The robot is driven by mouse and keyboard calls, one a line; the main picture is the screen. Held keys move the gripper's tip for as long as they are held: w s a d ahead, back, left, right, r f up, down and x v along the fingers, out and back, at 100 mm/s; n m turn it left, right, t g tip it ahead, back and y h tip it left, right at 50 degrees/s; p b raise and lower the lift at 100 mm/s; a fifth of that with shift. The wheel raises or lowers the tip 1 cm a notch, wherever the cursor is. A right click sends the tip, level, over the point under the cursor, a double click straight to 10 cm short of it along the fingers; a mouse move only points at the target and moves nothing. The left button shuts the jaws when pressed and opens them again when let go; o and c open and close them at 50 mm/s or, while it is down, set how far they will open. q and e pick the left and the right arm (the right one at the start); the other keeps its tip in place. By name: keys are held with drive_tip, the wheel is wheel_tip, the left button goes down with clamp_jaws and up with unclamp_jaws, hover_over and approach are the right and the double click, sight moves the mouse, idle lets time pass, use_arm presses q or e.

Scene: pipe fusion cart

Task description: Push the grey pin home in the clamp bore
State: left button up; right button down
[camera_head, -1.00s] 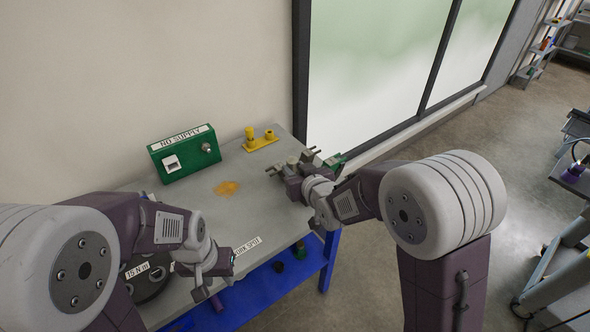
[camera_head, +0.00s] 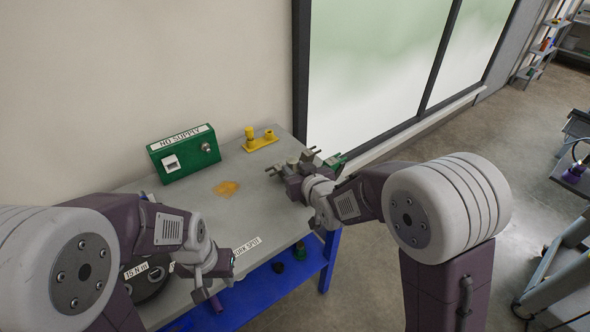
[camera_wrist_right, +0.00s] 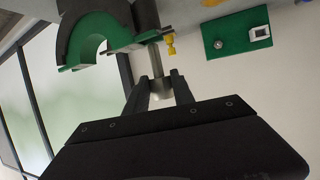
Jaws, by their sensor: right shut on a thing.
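In the right wrist view the grey pin (camera_wrist_right: 155,58) is a slim metal rod, its near end between the two dark fingertips of my right gripper (camera_wrist_right: 160,92), which is shut on it. The pin's far part runs up beside the clamp (camera_wrist_right: 88,32), a dark half ring with a green lining. How deep the pin sits in the bore cannot be told. In the head view my right gripper (camera_head: 291,181) is at the cart's right back corner, by the dark clamp parts. My left gripper (camera_head: 213,292) hangs at the cart's front edge, its jaws too small to read.
On the grey cart top (camera_head: 210,215) stand a green supply box (camera_head: 184,155) and a yellow holder (camera_head: 260,141). An orange patch (camera_head: 227,188) marks the bare middle. A blue shelf (camera_head: 262,288) lies below. A wall and a window are behind.

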drive_tip(key=shift+f+b, duration=2)
drive_tip(key=shift+f, duration=0.05)
drive_tip(key=shift+s+f, duration=0.15)
